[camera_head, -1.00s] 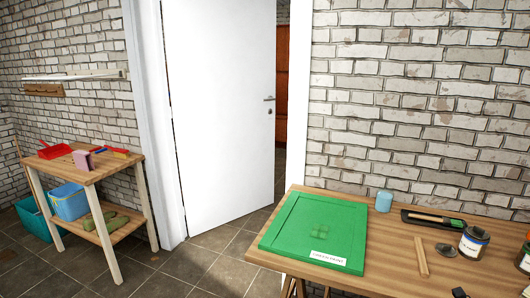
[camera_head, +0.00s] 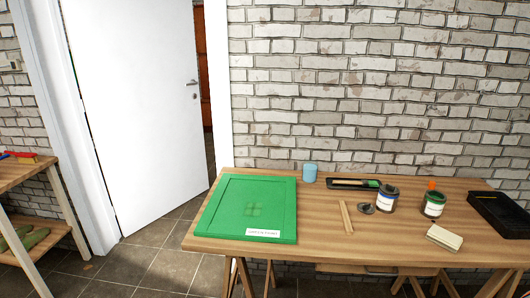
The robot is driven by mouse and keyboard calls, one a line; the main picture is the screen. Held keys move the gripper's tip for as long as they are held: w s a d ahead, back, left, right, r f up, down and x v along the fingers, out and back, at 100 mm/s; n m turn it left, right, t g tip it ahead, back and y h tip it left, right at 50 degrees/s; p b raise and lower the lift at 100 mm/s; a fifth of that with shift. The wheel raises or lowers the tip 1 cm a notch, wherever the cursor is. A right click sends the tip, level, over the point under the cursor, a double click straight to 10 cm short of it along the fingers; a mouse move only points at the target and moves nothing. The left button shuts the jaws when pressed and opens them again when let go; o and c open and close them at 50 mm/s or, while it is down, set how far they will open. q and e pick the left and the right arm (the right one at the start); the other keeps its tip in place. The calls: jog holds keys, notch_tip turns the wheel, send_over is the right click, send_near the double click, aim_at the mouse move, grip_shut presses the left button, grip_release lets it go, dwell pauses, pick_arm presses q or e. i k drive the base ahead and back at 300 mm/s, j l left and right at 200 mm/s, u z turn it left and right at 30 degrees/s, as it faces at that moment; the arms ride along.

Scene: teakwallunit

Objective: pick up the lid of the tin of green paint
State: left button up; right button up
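A tin with a green band and a pale label (camera_head: 433,206) stands upright on the wooden table, right of centre. Its top looks dark; I cannot tell whether a lid sits on it. A second tin, dark with a white label (camera_head: 386,201), stands to its left. A small dark grey flat piece (camera_head: 367,209) lies on the table left of that second tin; it may be a lid, but it is too small to tell. Neither of my grippers shows in the head view.
The wooden table (camera_head: 330,235) also bears a green panel (camera_head: 225,205), a light blue cylinder (camera_head: 310,173), a tray (camera_head: 345,184), a wooden stick (camera_head: 346,217), a pale block (camera_head: 444,237) and a black tray (camera_head: 500,214). A small orange thing (camera_head: 431,184) shows behind the green-banded tin.

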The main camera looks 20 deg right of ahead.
aim_at(367, 208)
jog(key=z, duration=1.95)
